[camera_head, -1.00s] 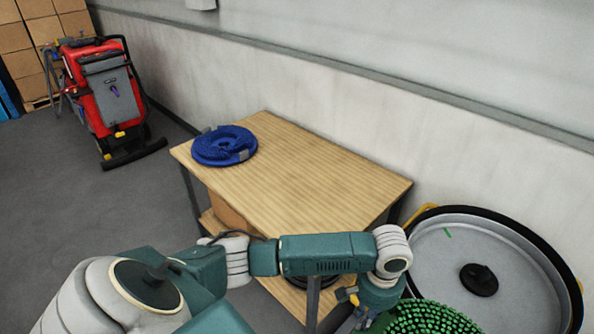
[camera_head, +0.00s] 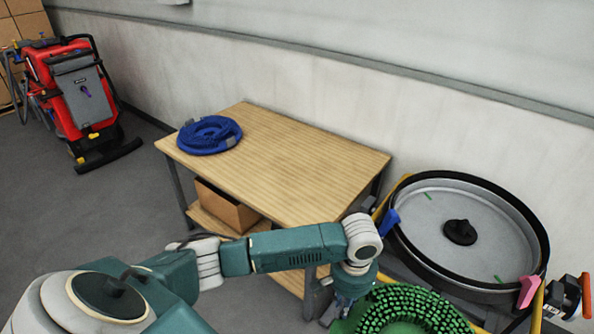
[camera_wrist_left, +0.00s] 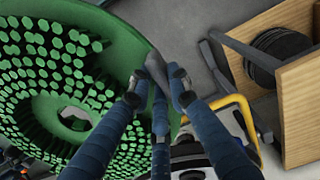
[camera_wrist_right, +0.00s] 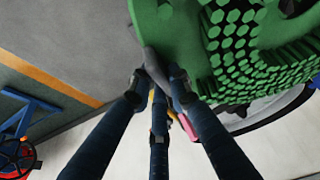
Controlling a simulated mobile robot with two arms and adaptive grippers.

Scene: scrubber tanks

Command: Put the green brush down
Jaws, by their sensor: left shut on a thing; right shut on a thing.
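The green brush (camera_head: 412,308) is a round disc with bristles facing up, at the bottom edge of the head view and partly cut off. My left gripper (camera_head: 343,310) is at its left rim. In the left wrist view my left gripper (camera_wrist_left: 158,88) is shut on the rim of the green brush (camera_wrist_left: 70,45). In the right wrist view my right gripper (camera_wrist_right: 160,80) is shut on the rim of the green brush (camera_wrist_right: 195,40). My right gripper is not clearly seen in the head view.
A round grey scrubber deck (camera_head: 430,225) lies by the wall. A red scrubber machine (camera_head: 80,95) stands at far left.

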